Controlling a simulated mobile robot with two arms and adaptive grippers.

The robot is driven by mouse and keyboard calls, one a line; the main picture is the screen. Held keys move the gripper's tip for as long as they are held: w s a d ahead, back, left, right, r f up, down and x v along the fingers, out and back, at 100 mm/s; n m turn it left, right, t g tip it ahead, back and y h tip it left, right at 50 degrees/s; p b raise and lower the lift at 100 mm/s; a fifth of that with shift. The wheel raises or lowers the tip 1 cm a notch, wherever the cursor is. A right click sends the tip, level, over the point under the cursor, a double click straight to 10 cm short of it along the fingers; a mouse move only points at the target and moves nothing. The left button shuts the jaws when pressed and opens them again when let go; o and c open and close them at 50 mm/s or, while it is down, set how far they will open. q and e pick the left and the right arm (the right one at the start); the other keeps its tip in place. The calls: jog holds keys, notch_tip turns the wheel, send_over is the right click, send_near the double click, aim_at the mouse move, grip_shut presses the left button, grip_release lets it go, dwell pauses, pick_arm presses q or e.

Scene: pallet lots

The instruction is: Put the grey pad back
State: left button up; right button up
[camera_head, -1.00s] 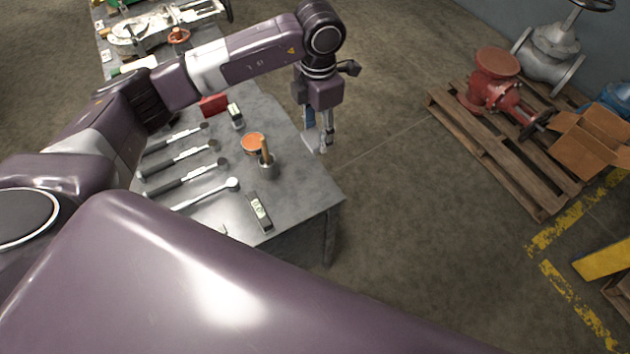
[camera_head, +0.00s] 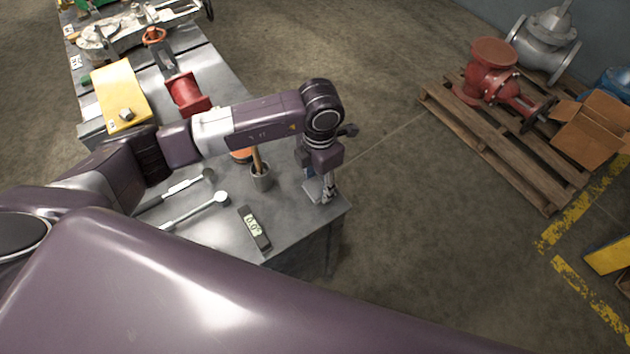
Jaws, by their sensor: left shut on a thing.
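My left gripper (camera_head: 327,196) is at the right edge of the grey metal table (camera_head: 285,222), pointing down. It is shut on a small flat light-grey piece, the grey pad (camera_head: 313,190), which shows beside the fingers, partly hidden by them. The pad is close to the table's right corner; I cannot tell whether it touches the top. My right gripper is not in view.

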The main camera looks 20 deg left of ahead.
pick_arm(q)
jog(key=shift+w+f, duration=0.1)
jog(key=shift+f, duration=0.65)
jog(key=shift+w+a+f, duration=0.1)
jog(key=shift+w+a, duration=0.15)
jog(key=shift+s+d, duration=0.1)
jog(key=shift+s, duration=0.05)
jog(key=shift+s+d, duration=0.1)
jog(key=o, duration=0.9)
jog(key=shift+o, duration=0.6)
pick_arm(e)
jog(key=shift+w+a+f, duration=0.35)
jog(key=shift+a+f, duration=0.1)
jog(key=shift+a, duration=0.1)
